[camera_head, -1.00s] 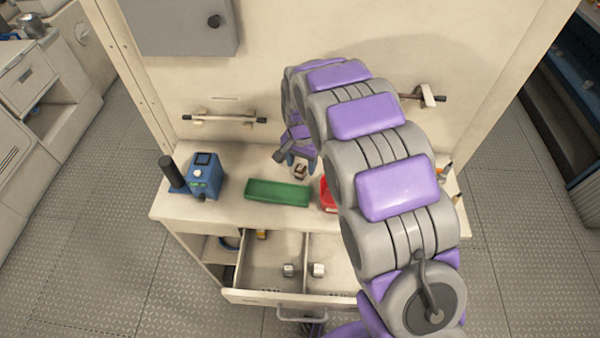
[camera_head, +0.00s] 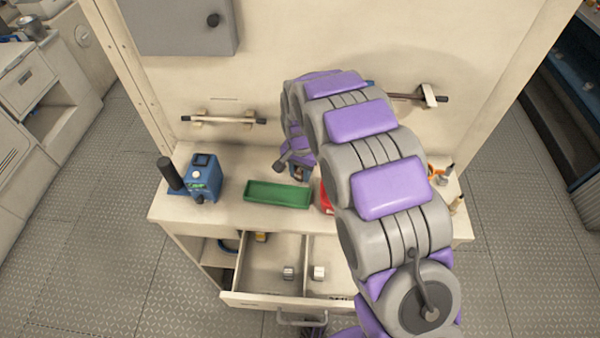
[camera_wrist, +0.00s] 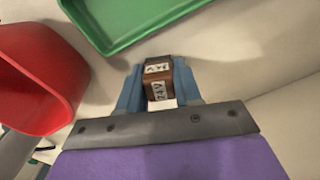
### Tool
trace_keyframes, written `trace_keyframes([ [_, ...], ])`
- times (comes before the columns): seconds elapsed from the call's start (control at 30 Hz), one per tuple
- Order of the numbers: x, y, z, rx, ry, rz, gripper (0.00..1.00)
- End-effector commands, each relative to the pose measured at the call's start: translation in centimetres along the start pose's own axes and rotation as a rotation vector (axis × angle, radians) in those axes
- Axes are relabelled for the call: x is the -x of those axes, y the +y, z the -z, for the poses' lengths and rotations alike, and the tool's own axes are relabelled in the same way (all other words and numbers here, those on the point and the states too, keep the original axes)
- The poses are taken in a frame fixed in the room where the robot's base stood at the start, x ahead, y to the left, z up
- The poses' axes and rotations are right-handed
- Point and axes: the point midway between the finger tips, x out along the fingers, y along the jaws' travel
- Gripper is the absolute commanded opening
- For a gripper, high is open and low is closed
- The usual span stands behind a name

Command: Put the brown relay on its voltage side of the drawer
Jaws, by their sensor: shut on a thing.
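My gripper (camera_wrist: 160,92) is shut on the brown relay (camera_wrist: 158,68), which shows between its blue fingers in the wrist view. The relay has white labels that seem to read 24V. The open drawer (camera_head: 262,299) is below the counter front. A divider splits it into left and right sides. A grey-white relay (camera_head: 288,273) lies in the left side and a white one (camera_head: 319,272) in the right side. Writing on the right front rim is partly hidden.
A green tray (camera_head: 277,201) and a red bin (camera_head: 326,205) stand on the counter near the gripper. A blue device (camera_head: 203,180) stands at the left. A yellow item (camera_head: 261,237) lies at the drawer's back left.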

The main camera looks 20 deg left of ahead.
Motion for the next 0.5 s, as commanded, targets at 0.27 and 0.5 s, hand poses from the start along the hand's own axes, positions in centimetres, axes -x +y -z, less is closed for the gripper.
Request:
trace_keyframes([
  [0.27,0.0,0.0,0.0,0.000,0.000,0.000,0.00],
  [0.5,1.8,0.0,0.0,0.000,0.001,0.000,0.00],
])
